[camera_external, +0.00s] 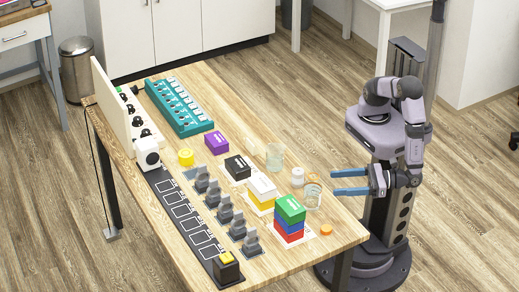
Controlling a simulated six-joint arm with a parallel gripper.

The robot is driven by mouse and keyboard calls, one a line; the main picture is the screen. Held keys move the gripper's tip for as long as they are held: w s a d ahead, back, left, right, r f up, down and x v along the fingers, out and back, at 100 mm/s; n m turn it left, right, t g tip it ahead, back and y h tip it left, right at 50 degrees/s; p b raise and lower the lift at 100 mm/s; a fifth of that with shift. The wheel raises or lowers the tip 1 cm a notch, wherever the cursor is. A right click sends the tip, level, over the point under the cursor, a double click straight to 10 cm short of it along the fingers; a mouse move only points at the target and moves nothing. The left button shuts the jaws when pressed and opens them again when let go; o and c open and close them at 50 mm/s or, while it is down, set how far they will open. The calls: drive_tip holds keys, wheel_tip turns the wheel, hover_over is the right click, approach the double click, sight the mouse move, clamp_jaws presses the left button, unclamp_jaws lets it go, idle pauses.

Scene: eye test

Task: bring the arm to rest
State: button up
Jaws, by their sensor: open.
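My gripper (334,182) has two blue fingers pointing left, spread apart with nothing visible between them. It is at the right edge of the wooden table (285,258), beside a clear glass (313,197). I cannot tell whether the fingers are over the tabletop or how high they are. My arm is folded above its base, to the right of the table.
A stack with a green box (290,208) on top, a white box (262,187), a black box (238,168), a purple box (216,142) and another glass (274,157) stand on the table. A teal rack (180,108) is farther back.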

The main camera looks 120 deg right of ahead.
drive_tip(key=s+d+r+m+g+h+p, duration=0.1)
drive_tip(key=s+d+r+m+g+p, duration=0.15)
drive_tip(key=d+m+g, duration=0.55)
drive_tip(key=s+d+r+m+g+h+p, duration=0.1)
drive_tip(key=d+m+g+h+p, duration=0.2)
drive_tip(key=d, duration=0.9)
drive_tip(key=s+d+r+m+g+y+p, duration=0.1)
drive_tip(key=s+r+m+g+y+p, duration=0.1)
drive_tip(key=m+y, duration=0.4)
drive_tip(key=s+d+r+m+g+y+p, duration=0.2)
drive_tip(key=s+r+m+y+p, duration=0.2)
drive_tip(key=m, duration=0.9)
drive_tip(key=shift+d+r+y+p, duration=0.2)
drive_tip(key=shift+y+p, duration=0.35)
drive_tip(key=shift+y, duration=0.55)
